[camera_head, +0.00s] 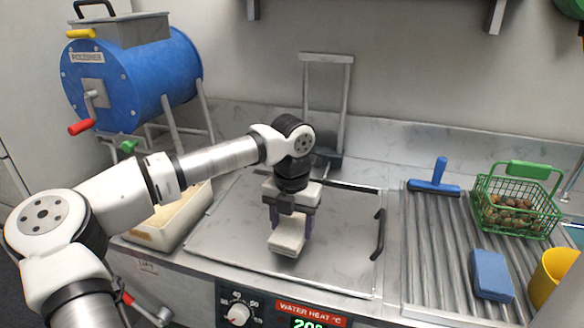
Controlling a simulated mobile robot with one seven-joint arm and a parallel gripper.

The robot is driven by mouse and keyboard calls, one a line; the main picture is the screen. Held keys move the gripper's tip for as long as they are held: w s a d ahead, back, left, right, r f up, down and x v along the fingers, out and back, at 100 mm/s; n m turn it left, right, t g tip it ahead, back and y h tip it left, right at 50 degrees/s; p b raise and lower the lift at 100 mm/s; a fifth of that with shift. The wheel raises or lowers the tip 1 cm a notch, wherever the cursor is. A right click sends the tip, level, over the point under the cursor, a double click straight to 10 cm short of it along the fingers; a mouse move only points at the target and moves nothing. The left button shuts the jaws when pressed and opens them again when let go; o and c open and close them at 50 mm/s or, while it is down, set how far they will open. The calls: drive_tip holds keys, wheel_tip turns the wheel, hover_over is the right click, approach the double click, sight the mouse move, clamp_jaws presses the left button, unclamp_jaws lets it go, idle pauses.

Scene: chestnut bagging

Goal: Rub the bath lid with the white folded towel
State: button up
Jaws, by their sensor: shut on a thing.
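The bath lid (335,258) is a flat grey metal plate in the middle of the counter, with a black handle (378,234) standing on its right side. My gripper (291,227) points down over the left-middle of the lid. It is shut on the white folded towel (288,241), a small pale block between its purple-grey fingers. The towel is at or very close to the lid surface; I cannot tell whether it touches. My arm hides part of the lid's back left area.
A blue drum (140,75) stands at the left, above a cream bin (172,222). To the right, a ribbed drainboard (437,250) holds a blue squeegee (436,180), a green basket (515,205) of chestnuts, a blue sponge (491,275) and a yellow cup (553,277). The lid's right half is clear except the handle.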

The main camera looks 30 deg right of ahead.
drive_tip(key=shift+r+p, duration=1.05)
drive_tip(key=shift+r, duration=1.25)
